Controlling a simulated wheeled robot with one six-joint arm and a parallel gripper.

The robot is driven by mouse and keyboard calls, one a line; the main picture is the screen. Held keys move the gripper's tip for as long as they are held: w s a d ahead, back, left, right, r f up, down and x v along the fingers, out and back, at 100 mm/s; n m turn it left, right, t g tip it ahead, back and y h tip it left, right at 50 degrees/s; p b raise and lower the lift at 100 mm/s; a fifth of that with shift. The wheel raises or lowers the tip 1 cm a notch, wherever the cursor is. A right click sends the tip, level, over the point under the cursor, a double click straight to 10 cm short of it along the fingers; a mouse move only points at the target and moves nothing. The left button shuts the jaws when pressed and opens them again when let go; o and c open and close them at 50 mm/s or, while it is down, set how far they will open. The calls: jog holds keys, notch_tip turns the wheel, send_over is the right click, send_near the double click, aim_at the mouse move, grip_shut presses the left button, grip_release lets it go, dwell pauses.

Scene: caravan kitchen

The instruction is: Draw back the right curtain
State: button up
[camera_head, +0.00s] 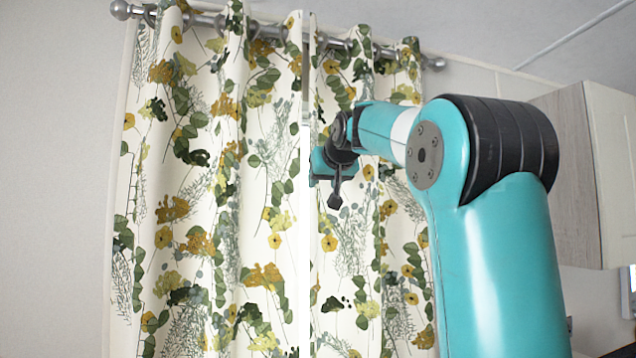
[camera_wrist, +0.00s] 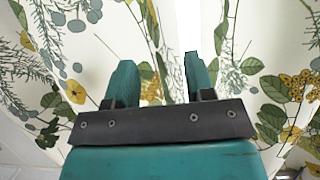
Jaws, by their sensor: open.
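The right curtain (camera_head: 350,285) hangs in folds, cream with green leaves and yellow flowers. My arm covers part of its upper right. The left curtain (camera_head: 205,200) has the same print and hangs beside it, with a narrow bright gap (camera_head: 305,240) between them. My gripper (camera_head: 318,168) is at the right curtain's inner edge, beside the gap, in its upper half. In the wrist view, my gripper (camera_wrist: 160,65) has its two teal fingers apart, with patterned cloth visible between and beyond them. I cannot tell whether the fingers touch the cloth.
A grey metal rod (camera_head: 210,18) carries both curtains on rings and ends in round knobs. A pale wall cabinet (camera_head: 580,170) stands at the right, behind my arm. The wall (camera_head: 60,180) left of the curtains is bare.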

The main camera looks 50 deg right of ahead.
aim_at(319, 186)
jog(key=p+x, duration=0.1)
jog(key=x, duration=0.4)
jog(key=shift+a, duration=0.1)
grip_shut()
